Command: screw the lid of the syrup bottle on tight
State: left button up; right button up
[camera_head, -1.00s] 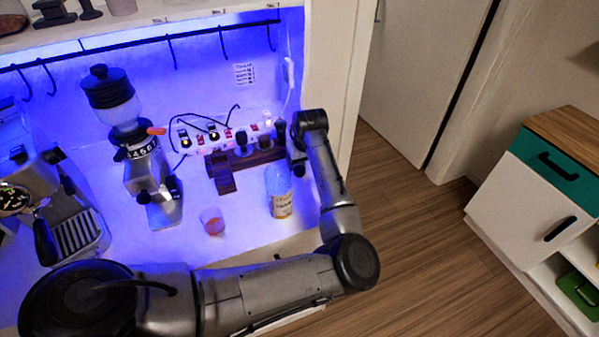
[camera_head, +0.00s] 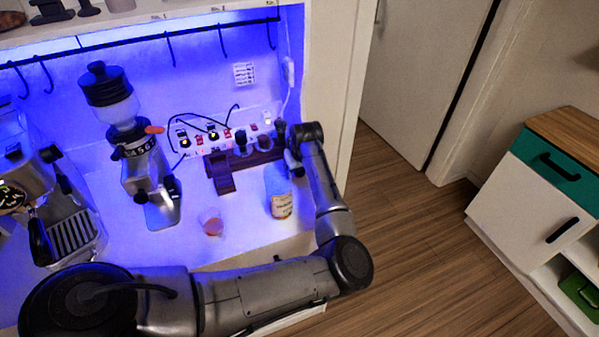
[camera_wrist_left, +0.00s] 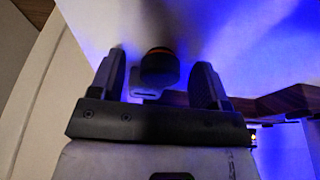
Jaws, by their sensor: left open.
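The syrup bottle (camera_head: 281,204) stands upright on the counter in the head view, clear with a pale label and amber liquid low down. Its top is hard to make out there. My left arm comes in from the left and bends up on the right, with its gripper (camera_head: 293,162) beside and above the bottle's top. In the left wrist view a dark round lid (camera_wrist_left: 159,68) with an orange-brown edge shows between the two fingers of my left gripper (camera_wrist_left: 160,85). The fingers stand apart, with gaps on both sides. My right gripper is not in view.
A small cup (camera_head: 211,221) with pinkish contents stands left of the bottle. A dark wooden rack (camera_head: 222,172) and a power strip with cables (camera_head: 213,140) lie behind. A grinder (camera_head: 140,165) and espresso machine (camera_head: 62,215) stand left. The cabinet side wall is close to my wrist.

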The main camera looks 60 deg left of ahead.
pick_arm(q)
jog(key=c, duration=1)
jog(key=shift+r, duration=0.1)
jog(key=shift+r, duration=0.55)
jog(key=v, duration=0.2)
jog(key=p+v, duration=0.1)
jog(key=shift+w+r, duration=0.3)
jog(key=w+d+r+p, duration=0.1)
jog(key=w+d+r, duration=0.3)
jog(key=d, duration=0.6)
jog(key=shift+w+r+p, duration=0.2)
jog(key=shift+r+p, duration=0.1)
jog(key=shift+r, duration=0.85)
